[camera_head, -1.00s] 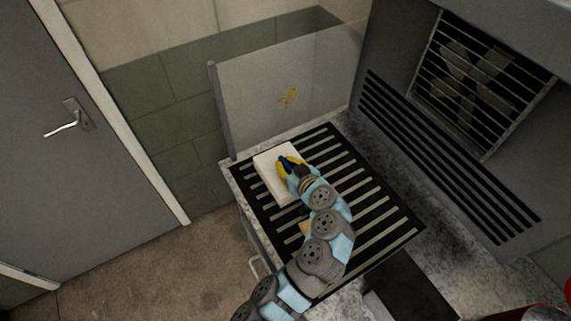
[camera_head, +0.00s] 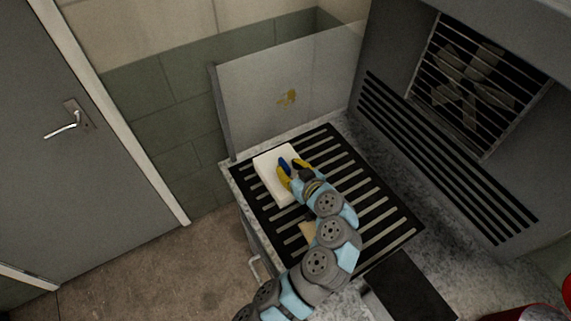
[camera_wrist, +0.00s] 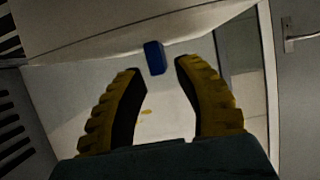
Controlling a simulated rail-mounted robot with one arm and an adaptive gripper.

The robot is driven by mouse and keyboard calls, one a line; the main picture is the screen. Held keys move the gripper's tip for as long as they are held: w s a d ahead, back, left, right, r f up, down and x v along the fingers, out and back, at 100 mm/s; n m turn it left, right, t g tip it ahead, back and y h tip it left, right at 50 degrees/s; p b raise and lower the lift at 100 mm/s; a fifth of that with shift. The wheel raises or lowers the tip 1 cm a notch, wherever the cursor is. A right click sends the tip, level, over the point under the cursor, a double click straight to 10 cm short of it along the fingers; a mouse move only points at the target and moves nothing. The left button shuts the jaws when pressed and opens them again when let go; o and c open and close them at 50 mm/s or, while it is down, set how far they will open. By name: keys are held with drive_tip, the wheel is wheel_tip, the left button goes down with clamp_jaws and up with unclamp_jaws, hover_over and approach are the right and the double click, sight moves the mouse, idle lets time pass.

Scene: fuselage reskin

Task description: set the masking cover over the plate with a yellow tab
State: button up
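The masking cover (camera_head: 268,178) looks like a white, flat rectangular block. It lies on the slatted bench top near its back left corner. A blue handle (camera_head: 283,163) stands on it, and the handle also shows in the wrist view (camera_wrist: 154,57). My gripper (camera_head: 292,167) has yellow fingers, open and apart, close to the blue handle. In the wrist view the handle is just beyond the fingertips (camera_wrist: 155,64), with clear gaps. A small tan-yellow piece (camera_head: 307,231) shows partly beside my arm; I cannot tell whether it is a tab. No plate is clearly visible under the cover.
A translucent upright panel (camera_head: 250,100) with a yellow mark stands behind the bench. A vented grey wall (camera_head: 400,120) rises at the right. The slatted bench top (camera_head: 375,215) is bare right of my arm. A dark flat object (camera_head: 408,290) lies at the front right.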

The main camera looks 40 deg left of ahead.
drive_tip(key=shift+v, duration=1.45)
